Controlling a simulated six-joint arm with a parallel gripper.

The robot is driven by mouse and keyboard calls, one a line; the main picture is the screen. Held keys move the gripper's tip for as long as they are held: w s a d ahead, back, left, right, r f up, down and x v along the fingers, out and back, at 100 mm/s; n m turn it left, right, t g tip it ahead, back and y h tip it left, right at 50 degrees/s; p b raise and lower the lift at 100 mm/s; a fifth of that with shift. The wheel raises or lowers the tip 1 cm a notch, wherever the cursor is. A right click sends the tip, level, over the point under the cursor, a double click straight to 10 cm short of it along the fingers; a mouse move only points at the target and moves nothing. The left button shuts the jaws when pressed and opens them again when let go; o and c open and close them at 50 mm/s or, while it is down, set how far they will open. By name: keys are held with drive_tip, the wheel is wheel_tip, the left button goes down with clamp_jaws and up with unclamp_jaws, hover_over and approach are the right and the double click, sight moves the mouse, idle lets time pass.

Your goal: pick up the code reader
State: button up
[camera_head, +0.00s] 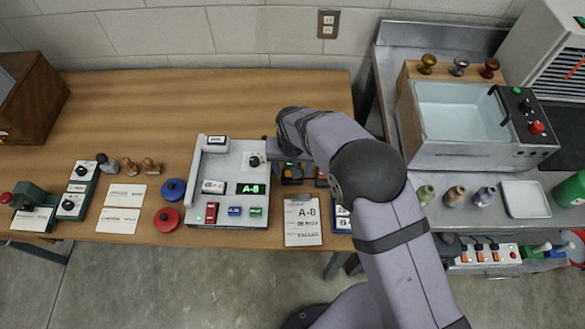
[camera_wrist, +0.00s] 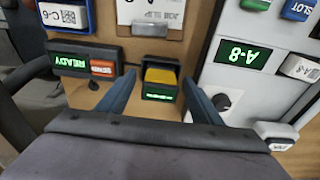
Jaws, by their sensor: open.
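A small black device with a yellow top and a green-lit strip, which looks like the code reader (camera_wrist: 160,93), stands on the wooden table in the wrist view. In the head view the code reader (camera_head: 292,174) shows just below the end of my arm, partly hidden by it. My gripper (camera_wrist: 160,76) is open, with one blue-grey finger on each side of the code reader in the picture. I see space between each finger and the device. I cannot tell how far the fingertips are above the table.
A black READY/SEND unit (camera_wrist: 85,62) stands close to the left finger. The grey panel (camera_wrist: 245,85) with the A-8 display and a knob lies close on the right. A clipboard with an A-8 sheet (camera_head: 302,222) lies at the table's front edge. The table's back is clear.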

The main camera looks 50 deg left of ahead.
drive_tip(key=shift+f, duration=0.1)
drive_tip(key=c, duration=1.1)
drive_tip(key=shift+c, duration=0.2)
wheel_tip(320, 180, up, 18)
drive_tip(key=b, duration=0.4)
drive_tip(key=shift+b, duration=0.3)
